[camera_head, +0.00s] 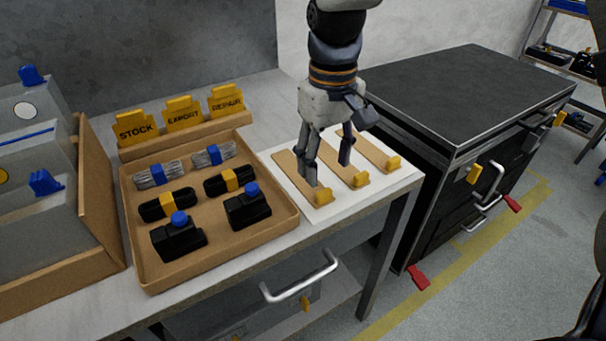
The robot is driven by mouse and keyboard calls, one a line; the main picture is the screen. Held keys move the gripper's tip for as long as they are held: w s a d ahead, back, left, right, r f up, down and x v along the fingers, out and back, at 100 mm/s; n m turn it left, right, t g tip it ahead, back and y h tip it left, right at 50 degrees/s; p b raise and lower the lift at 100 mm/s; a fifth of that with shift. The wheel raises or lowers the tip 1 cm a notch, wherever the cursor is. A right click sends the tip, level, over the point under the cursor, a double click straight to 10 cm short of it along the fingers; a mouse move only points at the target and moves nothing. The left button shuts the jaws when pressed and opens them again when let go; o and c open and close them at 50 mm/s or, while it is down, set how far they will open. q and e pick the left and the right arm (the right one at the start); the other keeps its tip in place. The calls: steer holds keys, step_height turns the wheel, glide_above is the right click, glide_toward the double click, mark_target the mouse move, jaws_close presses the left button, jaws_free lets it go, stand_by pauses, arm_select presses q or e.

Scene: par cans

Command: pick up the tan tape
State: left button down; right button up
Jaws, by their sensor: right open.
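Three flat tan strips lie side by side on a white board (309,213), each with a yellow piece at its near end. They are the left strip (285,160), the middle strip (332,161) and the right strip (372,148). I cannot tell which of them, if any, is the tan tape. My right gripper (328,169) points down over the left and middle strips, open, with nothing visible between its fingers. Its fingers hide parts of these strips. I cannot tell whether the fingertips touch them. My left gripper is not in view.
A brown tray (145,277) left of the board holds grey bundles, black bundles with yellow bands, and black blocks with blue knobs. Yellow STOCK, EXPORT and REPAIR tabs (184,114) stand behind it. A black-topped cabinet (450,90) stands right of the table.

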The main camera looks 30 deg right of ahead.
mark_target(323, 186)
steer(key=f, duration=0.4)
steer(key=w+f, duration=0.1)
steer(key=f, duration=0.2)
steer(key=shift+b, duration=0.3)
steer(key=shift+c, duration=0.6)
steer(key=c, duration=0.8)
